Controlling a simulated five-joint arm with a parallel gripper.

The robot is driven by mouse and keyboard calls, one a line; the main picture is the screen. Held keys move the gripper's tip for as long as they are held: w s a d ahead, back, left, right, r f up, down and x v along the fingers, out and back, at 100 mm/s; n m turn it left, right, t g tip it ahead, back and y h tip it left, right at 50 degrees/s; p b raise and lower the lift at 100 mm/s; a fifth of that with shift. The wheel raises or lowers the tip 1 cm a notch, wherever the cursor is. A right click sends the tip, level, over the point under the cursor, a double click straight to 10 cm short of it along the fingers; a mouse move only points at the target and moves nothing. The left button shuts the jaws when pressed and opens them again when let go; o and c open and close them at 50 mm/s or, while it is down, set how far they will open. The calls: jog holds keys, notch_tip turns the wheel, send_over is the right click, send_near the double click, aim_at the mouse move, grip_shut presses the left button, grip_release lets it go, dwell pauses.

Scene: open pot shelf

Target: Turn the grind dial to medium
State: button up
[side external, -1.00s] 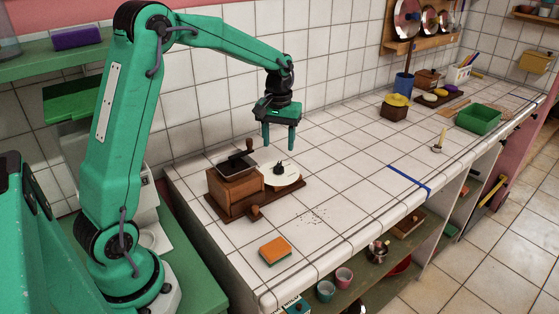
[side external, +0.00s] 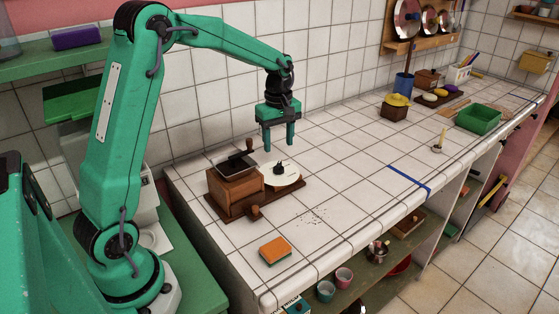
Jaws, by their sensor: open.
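The grind dial is a pale round disc (side external: 290,180) with a black knob (side external: 279,167) at its middle. It lies on a dark wooden board (side external: 222,212) beside a brown wooden grinder (side external: 235,188) with a crank on top. Its markings are too small to read, so I cannot tell its setting. My gripper (side external: 278,147) is open and empty, pointing down above the knob. The fingertips look a little above the knob and apart from it.
An orange sponge (side external: 275,250) lies near the counter's front edge. Dark crumbs (side external: 314,216) are scattered right of the board. A blue tape strip (side external: 410,179) crosses the tiles. A yellow-topped box (side external: 395,106) and a green bin (side external: 478,118) stand farther right. The middle tiles are mostly clear.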

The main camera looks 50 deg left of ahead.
aim_at(279, 164)
jog(key=n, duration=0.8)
jog(key=shift+n, duration=0.3)
jog(key=shift+f, duration=3.9)
jog(key=c, duration=1)
